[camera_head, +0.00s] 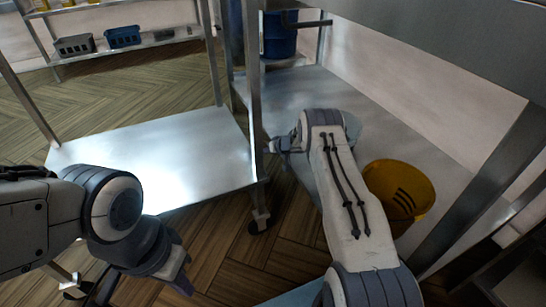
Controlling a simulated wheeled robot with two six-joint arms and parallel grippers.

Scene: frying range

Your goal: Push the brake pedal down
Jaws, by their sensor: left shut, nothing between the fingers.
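A caster (258,221) with a dark wheel stands under the near right leg of the steel table; its brake pedal is too small to tell apart. Another caster (72,286) shows at the lower left, partly hidden by my left arm. My left gripper (182,283) is shut and empty, pointing down and right over the wooden floor, left of and nearer than the right caster, apart from it. My right arm reaches forward over the right-hand steel shelf. Its gripper (280,146) is small and partly hidden by the wrist, beside the table's upright post.
The steel table's low shelf (160,155) is bare. A yellow bucket (398,190) stands right of my right arm. A blue drum (279,38) is at the back. A far rack holds a grey crate (75,45) and a blue crate (122,37).

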